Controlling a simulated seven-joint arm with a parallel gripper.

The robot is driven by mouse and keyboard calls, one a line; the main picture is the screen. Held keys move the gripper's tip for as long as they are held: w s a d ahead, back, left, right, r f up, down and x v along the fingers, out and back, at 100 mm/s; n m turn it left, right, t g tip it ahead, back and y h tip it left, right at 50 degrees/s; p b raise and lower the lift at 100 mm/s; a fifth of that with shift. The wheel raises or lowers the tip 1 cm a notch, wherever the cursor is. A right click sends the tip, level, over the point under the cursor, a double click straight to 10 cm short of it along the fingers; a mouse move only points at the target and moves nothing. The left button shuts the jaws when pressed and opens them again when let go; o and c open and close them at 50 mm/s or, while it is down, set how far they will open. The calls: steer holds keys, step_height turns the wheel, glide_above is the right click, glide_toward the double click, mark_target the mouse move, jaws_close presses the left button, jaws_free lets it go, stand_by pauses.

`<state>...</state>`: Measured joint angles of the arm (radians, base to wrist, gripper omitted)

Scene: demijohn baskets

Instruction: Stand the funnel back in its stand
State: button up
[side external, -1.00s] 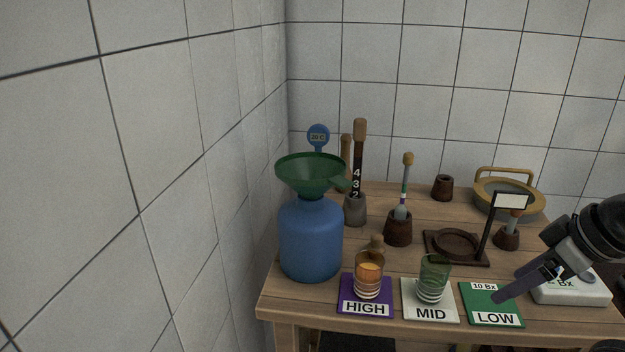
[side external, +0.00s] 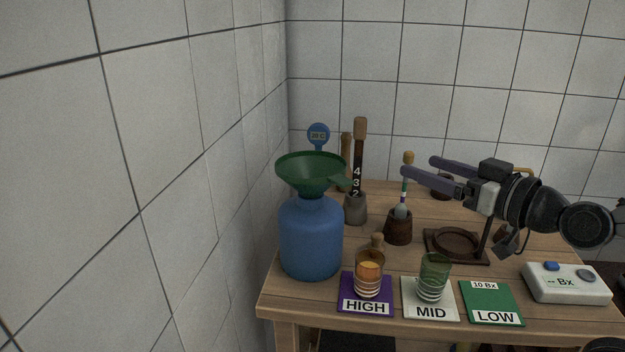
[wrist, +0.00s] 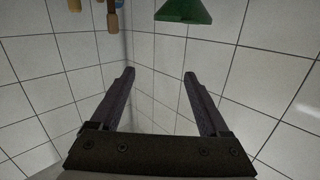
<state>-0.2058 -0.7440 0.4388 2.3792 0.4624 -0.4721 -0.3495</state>
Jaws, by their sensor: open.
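The green funnel (side external: 309,172) sits in the mouth of the blue demijohn (side external: 311,238) at the table's left, wide rim up, its handle tab pointing right. In the wrist view part of the funnel (wrist: 183,10) shows at the top edge, beyond the fingers. A dark wooden stand (side external: 432,247) with a round recess is on the table's right half, empty; my arm hides most of its post. My gripper (side external: 417,167) is open and empty, raised above the table, fingers pointing left toward the funnel but apart from it. Its fingers (wrist: 159,74) are spread in the wrist view.
Between gripper and funnel stand a tall numbered stick (side external: 358,155) and a tube in a brown holder (side external: 398,229). Glasses stand on the HIGH (side external: 366,309) and MID (side external: 431,313) cards; the LOW card (side external: 492,317) is bare. A white meter (side external: 567,284) is at front right.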

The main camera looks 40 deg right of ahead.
glide_toward(349, 185)
steer(key=shift+t, duration=0.4)
steer(key=w, duration=0.6)
steer(key=shift+w+d+f, duration=0.2)
steer(key=shift+d+f, duration=0.05)
steer(key=shift+d, duration=0.1)
steer(key=shift+w+a+f, duration=0.1)
steer(key=shift+w+a, duration=0.1)
steer(key=shift+w, duration=1.15)
steer(key=shift+w+a+f, duration=0.1)
steer(key=shift+w+a, duration=0.05)
steer(key=shift+w, duration=1.25)
steer(key=shift+r, duration=0.1)
steer(key=shift+c, duration=0.2)
jaws_close()
